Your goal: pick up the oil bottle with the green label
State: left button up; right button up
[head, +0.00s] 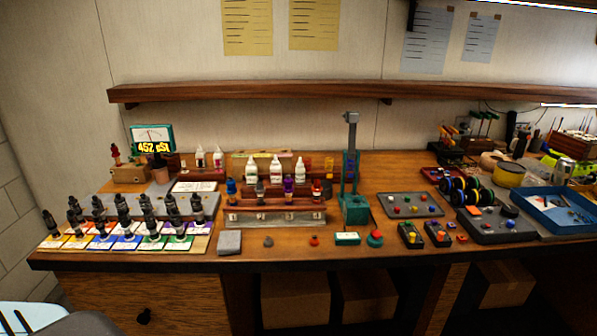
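Several small white bottles with narrow tips stand at the back of the workbench in the head view. Three are in a row near the middle: a left one (252,170), a middle one (276,170) and a right one (299,172). Two more stand farther left, one (200,158) beside the other (217,158). Their labels are too small to read, and I cannot tell which one is green. The lower parts of the middle row are partly hidden by the stand in front.
A wooden stand (275,217) with coloured shock parts is in front of the middle bottles. A green press (354,208) with a tall post stands right of them. Several black shocks stand on coloured cards at left. A shelf (300,93) runs above the bench.

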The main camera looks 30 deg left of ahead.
aim_at(251, 169)
jog(key=j+z, duration=0.35)
jog(key=k+j+z, duration=0.1)
jog(key=j+z, duration=0.25)
jog(key=j, duration=0.15)
jog(key=k+j+z, duration=0.1)
jog(key=j, duration=0.5)
jog(key=k+j+z, duration=0.15)
jog(key=j, duration=0.15)
jog(key=k+j, duration=0.15)
jog(key=j, duration=0.25)
jog(key=k+j, duration=0.1)
jog(key=j, duration=0.3)
